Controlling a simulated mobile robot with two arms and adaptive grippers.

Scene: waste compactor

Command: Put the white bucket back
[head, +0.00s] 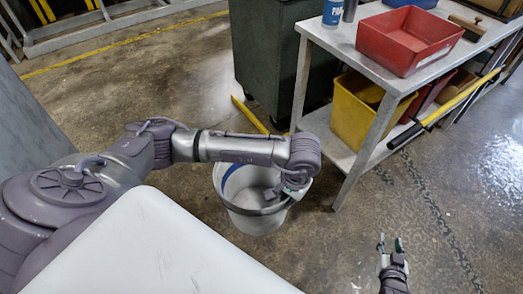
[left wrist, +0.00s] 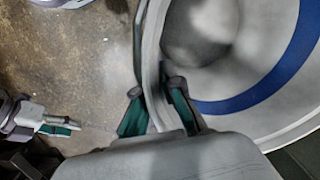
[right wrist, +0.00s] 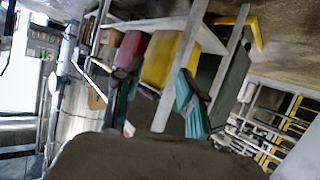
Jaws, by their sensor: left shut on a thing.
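The white bucket (head: 262,222) with a blue stripe inside is in the middle of the head view, upright or nearly so. My left gripper (head: 289,189) is shut on its right rim. In the left wrist view the bucket (left wrist: 252,75) fills the right side, with its rim between the teal fingertips of my left gripper (left wrist: 157,95). I cannot tell whether the bucket's base touches the floor. My right gripper (head: 390,243) is open and empty, low at the right and apart from the bucket. Its spread fingers (right wrist: 158,88) show in the right wrist view.
A metal table (head: 345,38) stands behind and right of the bucket, with a red bin (head: 408,40) on top and a yellow bin (head: 365,112) on its lower shelf. A dark green container (head: 270,55) stands left of it. Concrete floor (head: 130,90) at the left is open.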

